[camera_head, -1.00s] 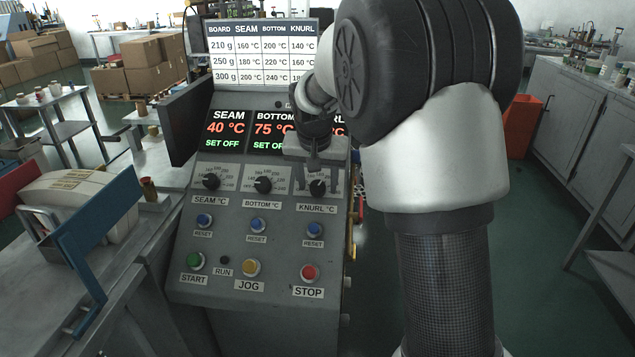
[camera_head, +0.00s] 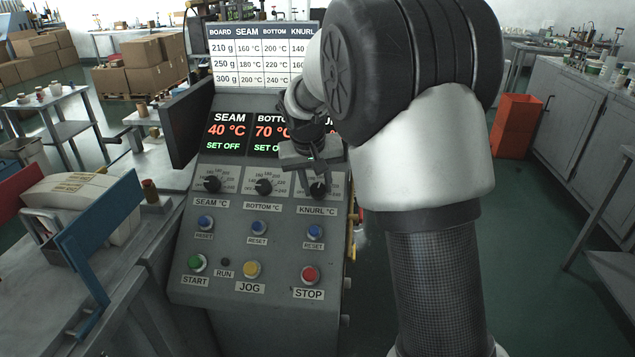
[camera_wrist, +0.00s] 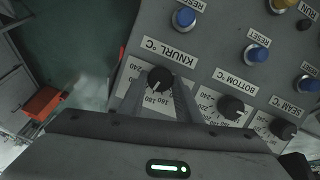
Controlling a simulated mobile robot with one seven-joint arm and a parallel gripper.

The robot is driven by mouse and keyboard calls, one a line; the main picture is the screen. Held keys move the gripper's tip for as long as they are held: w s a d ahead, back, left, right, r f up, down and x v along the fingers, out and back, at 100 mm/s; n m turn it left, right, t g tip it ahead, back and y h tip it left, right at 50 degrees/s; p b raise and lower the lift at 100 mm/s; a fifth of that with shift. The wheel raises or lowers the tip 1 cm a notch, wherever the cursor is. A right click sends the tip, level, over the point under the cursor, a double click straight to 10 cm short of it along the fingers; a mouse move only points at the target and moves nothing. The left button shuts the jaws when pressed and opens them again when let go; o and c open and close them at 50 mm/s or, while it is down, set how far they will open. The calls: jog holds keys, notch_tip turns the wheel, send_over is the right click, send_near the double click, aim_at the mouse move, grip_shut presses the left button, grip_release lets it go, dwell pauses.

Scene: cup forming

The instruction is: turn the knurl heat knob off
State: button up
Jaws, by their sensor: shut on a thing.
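The black knurl heat knob (camera_head: 318,189) sits at the right of the knob row on the sloped grey panel (camera_head: 240,262). The gripper is turned at a slant to the panel. My gripper and arm hide most of the knurl display, so its reading cannot be told.
The bottom knob (camera_head: 264,186) and seam knob (camera_head: 212,184) are to the left. Blue reset buttons, the green start button (camera_head: 197,263), yellow jog button (camera_head: 252,269) and red stop button (camera_head: 310,274) lie below. The seam and bottom displays read SET OFF.

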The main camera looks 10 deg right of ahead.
jog(key=n+h, duration=0.1)
jog(key=n, duration=0.3)
jog(key=shift+a, duration=0.15)
jog(key=n, duration=0.2)
jog(key=n+h, duration=0.1)
jog(key=n, duration=0.2)
jog(key=shift+s+a+f+n+t, duration=0.1)
jog(key=shift+a+n+t, duration=0.05)
jog(key=shift+n+t, duration=0.15)
jog(key=n+t, duration=0.1)
jog(key=n, duration=0.4)
jog(key=shift+s+a+f+h, duration=0.1)
jog(key=shift+h, duration=0.3)
jog(key=n+t+b, duration=0.1)
jog(key=n, duration=0.4)
jog(key=shift+s+f, duration=0.1)
jog(key=o, duration=1.1)
